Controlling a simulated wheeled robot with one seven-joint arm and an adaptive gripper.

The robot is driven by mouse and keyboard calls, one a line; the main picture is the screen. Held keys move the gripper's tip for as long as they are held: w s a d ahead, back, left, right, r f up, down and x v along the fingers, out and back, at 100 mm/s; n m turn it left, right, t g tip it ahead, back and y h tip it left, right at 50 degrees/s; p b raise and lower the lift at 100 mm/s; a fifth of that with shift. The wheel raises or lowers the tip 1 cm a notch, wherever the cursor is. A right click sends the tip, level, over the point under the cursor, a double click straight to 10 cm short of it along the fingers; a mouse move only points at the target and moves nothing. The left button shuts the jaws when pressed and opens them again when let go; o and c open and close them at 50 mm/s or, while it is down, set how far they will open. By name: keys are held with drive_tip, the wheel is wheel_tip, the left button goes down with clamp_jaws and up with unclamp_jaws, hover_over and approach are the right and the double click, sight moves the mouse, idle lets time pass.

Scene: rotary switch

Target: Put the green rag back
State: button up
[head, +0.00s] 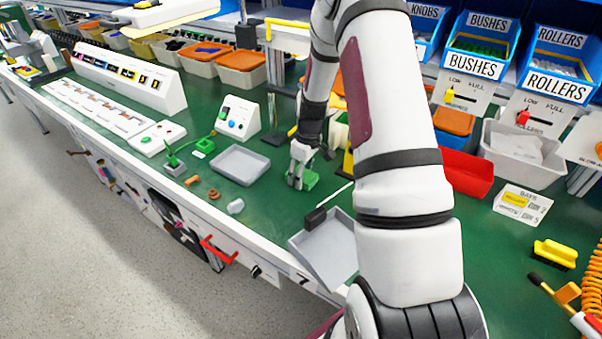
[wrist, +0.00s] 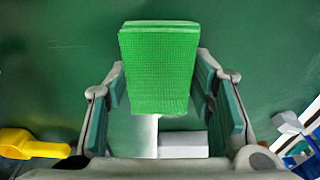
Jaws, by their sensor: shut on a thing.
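The green rag (wrist: 158,70) is a folded, textured block of bright green cloth between the two fingers of my gripper (wrist: 160,95) in the wrist view. My gripper is shut on it. In the head view my gripper (head: 297,181) points down over the green bench top, with the green rag (head: 311,180) at its fingertips. I cannot tell whether the rag touches the bench. My arm hides part of the bench to the right of the gripper.
A grey tray (head: 241,165) lies left of my gripper, and a tilted grey dustpan-like tray (head: 328,247) lies in front. A red bin (head: 466,174) and a white bin (head: 522,155) stand to the right. Small orange and brown parts (head: 214,194) lie near the front edge.

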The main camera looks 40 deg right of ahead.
drive_tip(key=shift+f, duration=0.2)
drive_tip(key=o, duration=1.2)
drive_tip(key=shift+r, duration=0.1)
